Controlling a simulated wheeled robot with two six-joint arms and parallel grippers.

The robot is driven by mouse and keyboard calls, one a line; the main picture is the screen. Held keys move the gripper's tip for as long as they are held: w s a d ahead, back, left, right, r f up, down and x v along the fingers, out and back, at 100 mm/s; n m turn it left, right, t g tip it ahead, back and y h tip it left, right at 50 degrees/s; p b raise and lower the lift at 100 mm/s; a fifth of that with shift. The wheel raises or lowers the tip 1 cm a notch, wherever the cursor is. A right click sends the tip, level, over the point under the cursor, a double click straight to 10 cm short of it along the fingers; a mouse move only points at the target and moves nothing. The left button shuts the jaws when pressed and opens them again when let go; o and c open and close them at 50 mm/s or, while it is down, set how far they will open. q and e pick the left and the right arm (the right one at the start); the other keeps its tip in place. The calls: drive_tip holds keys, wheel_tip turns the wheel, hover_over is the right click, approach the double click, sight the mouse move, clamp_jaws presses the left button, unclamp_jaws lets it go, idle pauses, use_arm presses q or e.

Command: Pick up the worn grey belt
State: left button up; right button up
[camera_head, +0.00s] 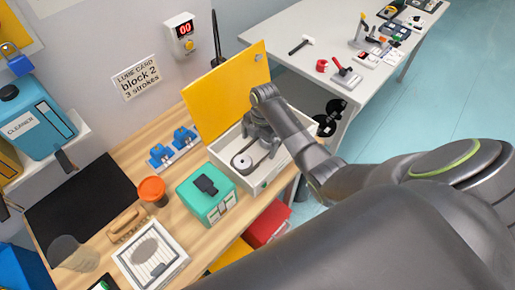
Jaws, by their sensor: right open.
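A dark grey belt (262,159) lies inside an open white box (289,160) on the wooden bench. It loops around a round pulley (242,163) at the left of the box; its far end is partly hidden by my right gripper. My right gripper (262,146) is open and reaches down into the box, over the belt's far end. I cannot tell whether its fingers touch the belt. My left gripper is not in view.
A yellow lid (222,95) stands raised behind the box. A green box (204,202) and an orange-lidded jar (153,190) stand to its left. Blue clamps (173,149) sit behind. A black mat (85,203) covers the far left bench. A white table (330,40) is at upper right.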

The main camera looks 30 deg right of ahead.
drive_tip(key=shift+a+f, duration=0.15)
drive_tip(key=shift+f, duration=0.85)
drive_tip(key=c, duration=1.1)
drive_tip(key=shift+o, duration=0.2)
drive_tip(key=shift+r, duration=0.1)
